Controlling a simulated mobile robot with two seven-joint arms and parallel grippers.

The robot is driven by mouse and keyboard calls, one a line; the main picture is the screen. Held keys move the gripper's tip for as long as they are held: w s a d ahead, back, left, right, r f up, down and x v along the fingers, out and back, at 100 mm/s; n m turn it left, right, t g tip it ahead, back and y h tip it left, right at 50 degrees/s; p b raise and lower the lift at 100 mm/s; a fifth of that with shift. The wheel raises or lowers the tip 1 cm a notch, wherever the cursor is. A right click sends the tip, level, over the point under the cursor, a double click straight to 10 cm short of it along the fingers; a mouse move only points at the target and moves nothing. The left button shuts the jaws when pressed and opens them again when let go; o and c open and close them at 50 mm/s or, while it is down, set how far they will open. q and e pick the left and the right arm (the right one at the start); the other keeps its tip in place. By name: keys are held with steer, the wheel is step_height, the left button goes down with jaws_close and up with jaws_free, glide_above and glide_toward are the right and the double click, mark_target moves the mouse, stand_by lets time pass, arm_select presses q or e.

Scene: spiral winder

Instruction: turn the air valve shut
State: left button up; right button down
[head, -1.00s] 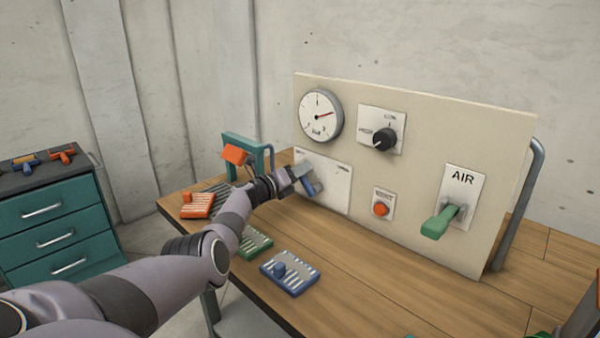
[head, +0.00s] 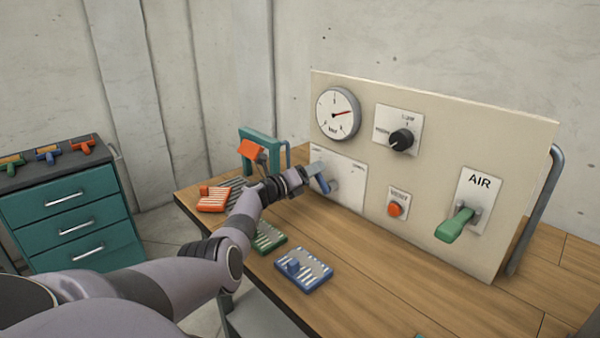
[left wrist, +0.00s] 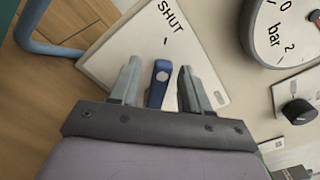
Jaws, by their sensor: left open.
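A blue lever handle (head: 322,184) sits on a white plate (head: 352,172) at the left end of the beige panel. In the left wrist view the blue lever (left wrist: 159,82) stands between my left gripper's two fingers, with gaps on both sides. The word SHUT shows on its plate (left wrist: 165,45). My left gripper (head: 314,178) is open around the lever and partly hides it in the head view. A green lever (head: 456,225) on a plate marked AIR (head: 479,183) sticks out at the panel's right. My right gripper is not in view.
A gauge (head: 338,113), a black knob (head: 401,139) and an orange button (head: 394,209) are on the panel. Blue (head: 303,270), green and orange (head: 214,200) slotted blocks lie on the wooden table near my left arm. A teal drawer cabinet (head: 66,218) stands at left.

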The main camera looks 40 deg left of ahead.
arm_select(q)
steer(key=s+p, duration=0.2)
steer(key=s, duration=0.3)
steer(key=shift+s+a, duration=0.15)
steer(key=shift+s, duration=0.1)
stand_by(0.6)
